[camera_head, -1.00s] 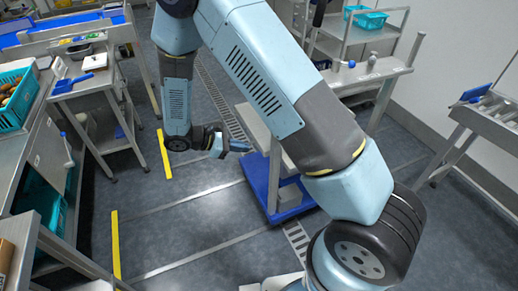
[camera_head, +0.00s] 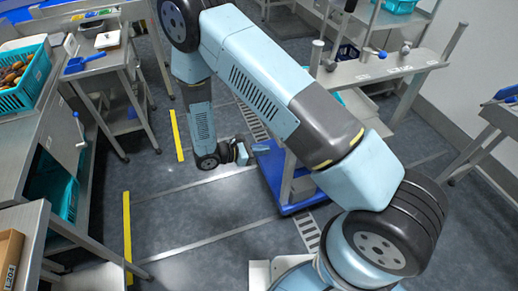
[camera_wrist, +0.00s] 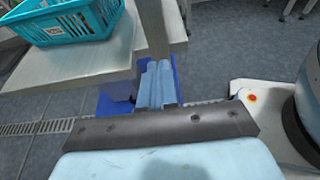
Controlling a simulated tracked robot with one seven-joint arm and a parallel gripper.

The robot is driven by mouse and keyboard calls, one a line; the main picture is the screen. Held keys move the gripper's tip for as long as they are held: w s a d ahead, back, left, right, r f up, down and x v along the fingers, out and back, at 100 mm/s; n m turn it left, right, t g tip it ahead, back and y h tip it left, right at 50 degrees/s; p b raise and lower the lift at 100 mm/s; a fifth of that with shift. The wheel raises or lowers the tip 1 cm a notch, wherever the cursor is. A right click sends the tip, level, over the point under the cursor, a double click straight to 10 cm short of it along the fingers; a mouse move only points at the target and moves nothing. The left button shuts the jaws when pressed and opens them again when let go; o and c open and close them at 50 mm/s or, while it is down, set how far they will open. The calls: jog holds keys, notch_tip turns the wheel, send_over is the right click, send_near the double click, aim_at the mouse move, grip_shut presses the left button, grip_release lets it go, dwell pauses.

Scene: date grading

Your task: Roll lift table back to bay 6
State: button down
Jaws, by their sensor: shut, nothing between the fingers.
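The lift table appears to be the low trolley with a blue base (camera_head: 302,190), right of centre in the head view. My arm hides most of its top. In the wrist view its grey top (camera_wrist: 85,68) shows at upper left, with an upright post (camera_wrist: 153,25) at its side and the blue base (camera_wrist: 116,105) below. My gripper (camera_head: 245,152) is low at the trolley's left side. It is shut and empty, its light blue fingers (camera_wrist: 158,85) close to the post in the wrist view. I cannot tell whether they touch it. No bay 6 sign is readable.
A teal crate (camera_wrist: 72,18) is on the grey top. Yellow floor strips (camera_head: 127,238) (camera_head: 177,136) mark the left floor. Benches line the left, with a cardboard box (camera_head: 8,258) at lower left. A bench with posts (camera_head: 380,68) and a roller stand (camera_head: 490,120) are right.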

jog(key=r+x, duration=0.1)
jog(key=x, duration=0.6)
jog(key=shift+w+d, duration=0.2)
jog(key=shift+d, duration=0.35)
